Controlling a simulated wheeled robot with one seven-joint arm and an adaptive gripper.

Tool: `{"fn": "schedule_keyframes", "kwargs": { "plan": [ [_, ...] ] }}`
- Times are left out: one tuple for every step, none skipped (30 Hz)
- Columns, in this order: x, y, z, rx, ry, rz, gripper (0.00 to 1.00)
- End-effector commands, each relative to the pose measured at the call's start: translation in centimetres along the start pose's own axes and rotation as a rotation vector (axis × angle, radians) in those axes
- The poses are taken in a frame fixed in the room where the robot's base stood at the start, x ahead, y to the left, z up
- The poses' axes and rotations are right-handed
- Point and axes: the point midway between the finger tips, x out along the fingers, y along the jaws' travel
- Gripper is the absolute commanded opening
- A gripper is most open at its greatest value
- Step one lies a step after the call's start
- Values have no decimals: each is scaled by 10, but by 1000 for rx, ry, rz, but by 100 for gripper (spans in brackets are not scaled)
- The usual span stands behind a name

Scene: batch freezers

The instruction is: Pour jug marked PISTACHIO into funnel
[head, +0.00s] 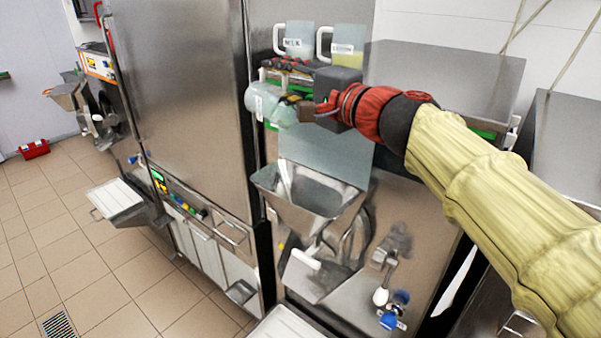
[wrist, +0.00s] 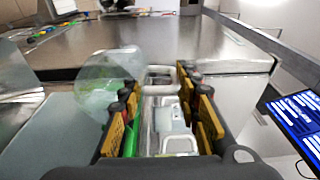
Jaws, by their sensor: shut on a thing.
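A translucent jug (head: 257,101) with pale green contents is held by my gripper (head: 298,105), above the steel funnel (head: 310,201) and a little to its left. The jug appears tipped over toward the left; its label is too small to read. In the wrist view the jug (wrist: 108,82) shows at the left of my gripper (wrist: 168,112), whose yellow-padded fingers are closed about its handle. I cannot make out any stream falling into the funnel, a flared hopper on the machine's front.
A jug marked MILK (head: 299,45) and a jug with yellowish contents (head: 347,50) stand on the machine top behind my gripper. A tall steel cabinet (head: 190,90) rises at the left. A spout and blue-handled tap (head: 393,310) sit below. Tiled floor at left is mostly clear.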

Motion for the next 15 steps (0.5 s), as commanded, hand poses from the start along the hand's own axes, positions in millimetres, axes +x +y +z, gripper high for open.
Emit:
{"fn": "schedule_keyframes", "kwargs": {
  "plan": [
    [1,-5,0,1,0,8,0],
    [1,-5,0,0,0,12,0],
    [2,-6,0,0,-1,18,0],
    [2,-6,0,0,-1,22,0],
    [2,-6,0,-1,-1,27,0],
    [3,-7,0,-1,-1,32,0],
    [3,-7,0,-1,-1,37,0],
    [4,-7,0,-1,-1,41,0],
    [4,-8,0,-1,-1,47,0],
    [4,-8,0,-1,-1,51,0],
    [5,-8,0,-1,-1,55,0],
    [5,-9,0,0,-1,61,0],
    [6,-9,1,0,-1,65,0],
    [6,-9,1,-1,-1,69,0],
    [7,-10,1,-1,-2,75,0]
  ]
}}
